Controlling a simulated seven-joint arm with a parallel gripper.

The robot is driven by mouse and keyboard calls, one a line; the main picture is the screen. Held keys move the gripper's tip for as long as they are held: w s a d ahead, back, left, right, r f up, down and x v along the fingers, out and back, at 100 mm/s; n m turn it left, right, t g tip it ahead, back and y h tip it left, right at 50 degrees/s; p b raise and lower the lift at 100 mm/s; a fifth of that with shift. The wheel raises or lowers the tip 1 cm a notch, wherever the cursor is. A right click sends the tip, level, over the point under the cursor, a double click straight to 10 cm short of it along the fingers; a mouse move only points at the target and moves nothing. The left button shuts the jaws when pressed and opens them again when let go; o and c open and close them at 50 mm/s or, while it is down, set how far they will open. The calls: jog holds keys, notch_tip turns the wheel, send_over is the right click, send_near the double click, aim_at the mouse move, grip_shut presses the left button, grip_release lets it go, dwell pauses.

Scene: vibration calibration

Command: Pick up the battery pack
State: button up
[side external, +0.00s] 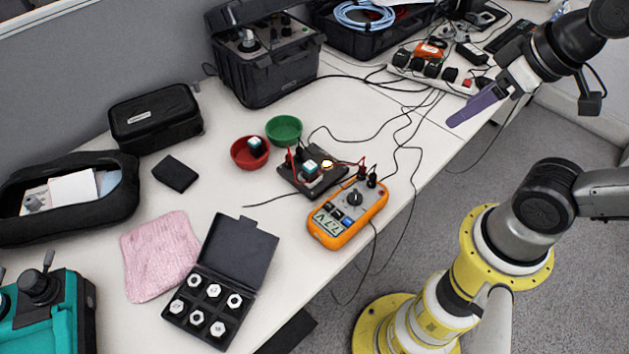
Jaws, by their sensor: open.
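No object is clearly marked as the battery pack. A small flat black block (175,173) lies alone on the white table, left of the red bowl; it may be the pack, but I cannot tell. My gripper (477,106), with purple fingers, is at the upper right, above the table's right edge and far from the black block. It is open, and I see nothing between its fingers. The fingers overlap from this side, so the gap is hard to see.
Red (236,155) and green (284,127) bowls stand mid-table beside a wired black board (312,177) and an orange multimeter (347,212). A pink cloth (160,255), open case of metal pieces (236,258) and black case (155,118) surround the block. Cables cross toward a power strip (436,70).

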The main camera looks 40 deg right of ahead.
jog(key=w+r+n, duration=0.5)
jog(key=w+n, duration=0.2)
jog(key=n, duration=0.1)
jog(key=n+g, duration=0.6)
jog(key=n, duration=0.4)
send_over(310, 165)
notch_tip(310, 165, down, 26)
jog(key=shift+s+d+f, duration=0.1)
jog(key=shift+d+f, duration=0.05)
jog(key=shift+f, duration=2.95)
